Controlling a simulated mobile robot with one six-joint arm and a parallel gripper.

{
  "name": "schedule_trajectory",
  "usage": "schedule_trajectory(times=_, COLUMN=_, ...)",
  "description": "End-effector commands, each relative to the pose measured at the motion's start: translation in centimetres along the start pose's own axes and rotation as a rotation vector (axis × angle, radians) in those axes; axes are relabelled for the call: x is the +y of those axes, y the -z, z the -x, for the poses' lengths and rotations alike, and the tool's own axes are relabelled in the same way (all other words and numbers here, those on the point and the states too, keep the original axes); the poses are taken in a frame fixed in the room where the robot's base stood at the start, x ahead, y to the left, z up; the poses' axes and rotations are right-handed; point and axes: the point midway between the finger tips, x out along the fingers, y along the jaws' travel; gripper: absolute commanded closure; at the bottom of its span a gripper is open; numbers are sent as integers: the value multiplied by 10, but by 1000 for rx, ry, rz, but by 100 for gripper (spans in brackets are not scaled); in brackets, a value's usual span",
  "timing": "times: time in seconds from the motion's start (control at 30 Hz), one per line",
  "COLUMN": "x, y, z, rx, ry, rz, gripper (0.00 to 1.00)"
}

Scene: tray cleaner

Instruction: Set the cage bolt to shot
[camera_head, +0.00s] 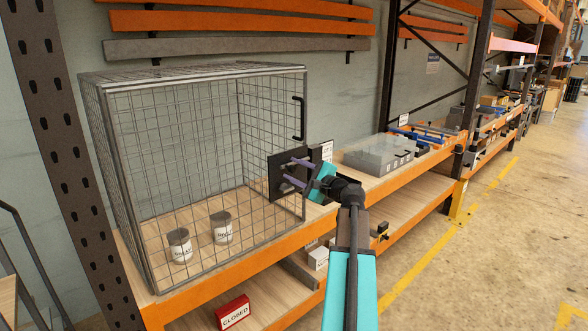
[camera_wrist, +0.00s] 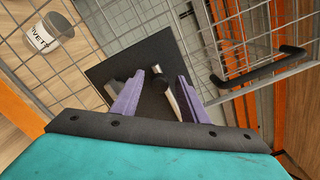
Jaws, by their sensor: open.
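The wire cage (camera_head: 205,140) stands on the shelf. A black plate (camera_head: 275,177) is on its front right corner and also shows in the wrist view (camera_wrist: 125,68).
A black door handle (camera_head: 299,118) sits above the plate and shows close right in the wrist view (camera_wrist: 262,74). Two labelled tins (camera_head: 180,245) (camera_head: 221,228) are inside the cage. A clear-lidded grey box (camera_head: 380,153) stands right on the shelf.

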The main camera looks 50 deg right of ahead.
Motion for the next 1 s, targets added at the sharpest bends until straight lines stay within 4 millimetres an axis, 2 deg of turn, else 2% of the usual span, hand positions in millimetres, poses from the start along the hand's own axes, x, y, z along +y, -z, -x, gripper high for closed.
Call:
schedule_trajectory(times=0.4, x=0, y=0, z=-6, rx=1, ry=1, rz=0, gripper=60)
schedule_trajectory(times=0.63, x=0, y=0, z=-5, rx=1, ry=1, rz=0, gripper=99)
schedule_trajectory(times=1.0, x=-5, y=8, z=-6, rx=1, ry=3, rz=0, gripper=100)
